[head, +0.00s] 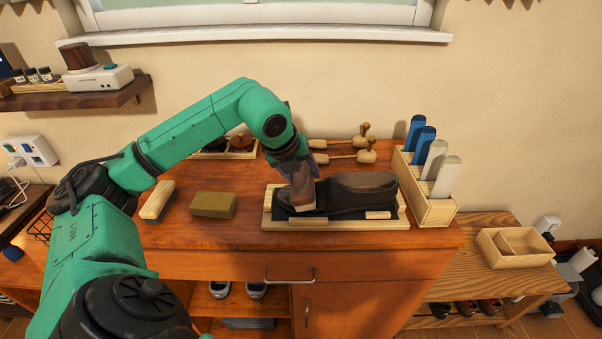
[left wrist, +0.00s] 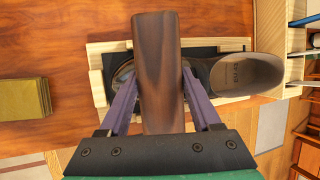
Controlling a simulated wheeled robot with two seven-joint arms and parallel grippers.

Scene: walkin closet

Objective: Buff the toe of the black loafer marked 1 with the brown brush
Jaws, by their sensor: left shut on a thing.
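The black loafer (head: 352,192) sits in a light wooden tray (head: 335,225) on the cabinet top, toe to the left and opening to the right. My left gripper (head: 298,168) is above the toe end, shut on the brown brush (head: 303,194), which reaches down to the toe area. In the left wrist view the brush (left wrist: 160,70) stands between the purple fingers and covers most of the toe. The loafer's insole (left wrist: 245,85) shows to its right. I cannot tell whether the brush touches the leather. No number 1 can be read. My right gripper is not in view.
A white-sided brush (head: 156,200) and an olive-brown block (head: 213,205) lie left of the tray. Wooden-handled daubers (head: 355,152) lie behind it. A wooden holder (head: 430,205) with blue and white upright pieces stands close on the right. The front strip of the cabinet top is bare.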

